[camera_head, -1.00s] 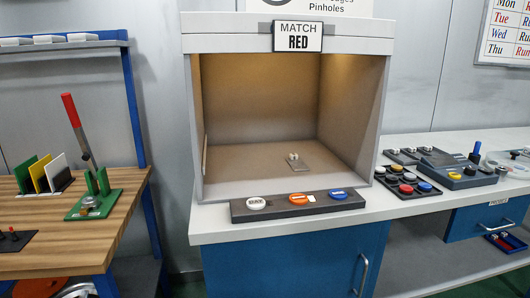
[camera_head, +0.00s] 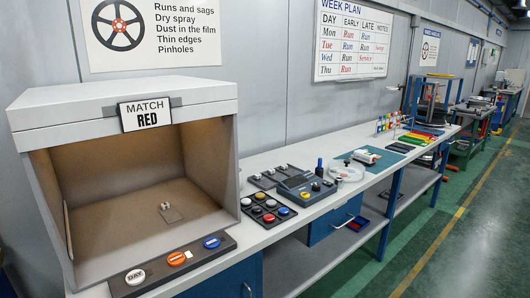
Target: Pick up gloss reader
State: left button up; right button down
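I cannot tell for certain which item is the gloss reader. A small white and red device (camera_head: 366,156) lies on a dark teal mat (camera_head: 347,158) on the long bench. A grey box device (camera_head: 306,189) with a yellow knob and a dark screen stands closer, right of the light booth. Neither of my grippers is in view.
The light booth (camera_head: 120,97) with a MATCH RED sign stands at left, with a button strip (camera_head: 172,262) in front. Near the grey box are a tray of coloured caps (camera_head: 268,208), a dark blue bottle (camera_head: 319,167) and a clear dish (camera_head: 346,173). Open green floor (camera_head: 440,230) lies right.

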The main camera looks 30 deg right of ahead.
aim_at(364, 157)
jog(key=z, duration=1.6)
jog(key=i+l+z, duration=0.25)
jog(key=i, duration=0.2)
jog(key=i+l+z, duration=0.3)
jog(key=i, duration=0.7)
jog(key=i+z, duration=0.3)
jog(key=i, duration=0.7)
jog(key=i+l+u, duration=0.1)
jog(key=i+u, duration=0.25)
jog(key=i+l+u, duration=0.3)
jog(key=i, duration=0.2)
jog(key=i+l+u, duration=0.35)
jog(key=i+j, duration=0.05)
jog(key=j, duration=0.05)
